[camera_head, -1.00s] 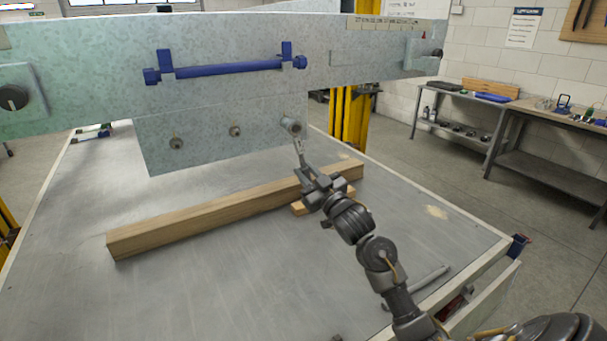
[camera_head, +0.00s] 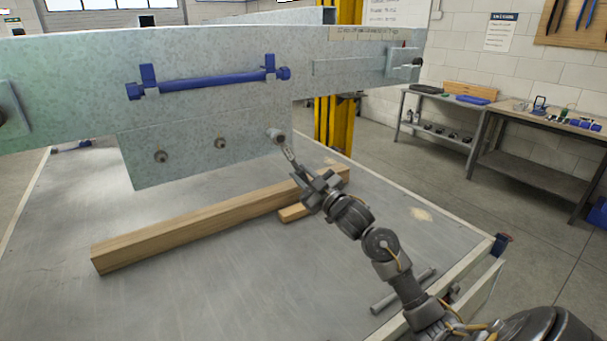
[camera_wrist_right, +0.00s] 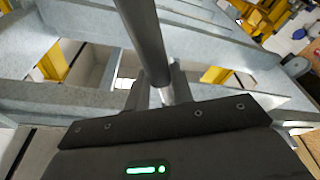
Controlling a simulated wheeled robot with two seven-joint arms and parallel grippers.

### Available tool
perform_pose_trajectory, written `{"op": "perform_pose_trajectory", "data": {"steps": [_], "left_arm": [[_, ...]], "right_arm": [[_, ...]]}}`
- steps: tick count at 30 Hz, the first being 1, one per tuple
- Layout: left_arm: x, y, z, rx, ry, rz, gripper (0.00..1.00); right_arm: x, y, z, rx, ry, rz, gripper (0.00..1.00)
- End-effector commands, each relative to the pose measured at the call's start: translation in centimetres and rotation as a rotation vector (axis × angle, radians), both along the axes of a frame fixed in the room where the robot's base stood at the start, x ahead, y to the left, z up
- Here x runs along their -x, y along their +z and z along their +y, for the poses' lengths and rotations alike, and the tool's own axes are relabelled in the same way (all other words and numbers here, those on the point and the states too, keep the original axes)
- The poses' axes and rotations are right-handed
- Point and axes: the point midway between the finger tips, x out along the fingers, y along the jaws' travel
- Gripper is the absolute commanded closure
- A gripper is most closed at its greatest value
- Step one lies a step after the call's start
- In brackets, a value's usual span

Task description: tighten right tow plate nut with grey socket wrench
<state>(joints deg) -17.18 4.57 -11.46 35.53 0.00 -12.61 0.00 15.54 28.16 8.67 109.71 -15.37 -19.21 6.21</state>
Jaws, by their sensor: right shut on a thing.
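The galvanized tow plate (camera_head: 190,165) hangs below the trailer beam, with a left nut (camera_head: 161,157), a middle nut (camera_head: 219,144) and a grey cylindrical socket (camera_head: 275,136) over the right nut position. The nut under the socket is hidden. The grey socket wrench (camera_head: 287,153) slants from the socket down and right to my right gripper (camera_head: 296,168), which is shut on its handle. In the right wrist view the grey handle (camera_wrist_right: 145,40) runs down between the fingers. My left gripper is not in view.
A long wooden beam (camera_head: 200,222) and a short wood block (camera_head: 294,213) lie on the metal table (camera_head: 200,300) below the plate. A grey bar (camera_head: 403,290) lies near the right edge. A blue bar (camera_head: 215,82) is on the trailer beam. Workbenches (camera_head: 530,165) stand beyond.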

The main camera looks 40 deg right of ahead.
Motion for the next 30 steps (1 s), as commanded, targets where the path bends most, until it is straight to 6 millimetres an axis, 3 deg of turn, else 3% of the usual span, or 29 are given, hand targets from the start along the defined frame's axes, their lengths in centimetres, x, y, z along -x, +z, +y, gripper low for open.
{"op": "perform_pose_trajectory", "data": {"steps": [25,30], "left_arm": [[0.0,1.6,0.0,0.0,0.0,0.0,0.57],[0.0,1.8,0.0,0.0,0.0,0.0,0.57]], "right_arm": [[0.0,-0.9,3.0,-0.243,0.002,-0.007,1.0],[0.0,-0.5,2.0,-0.168,0.001,-0.005,1.0]]}}
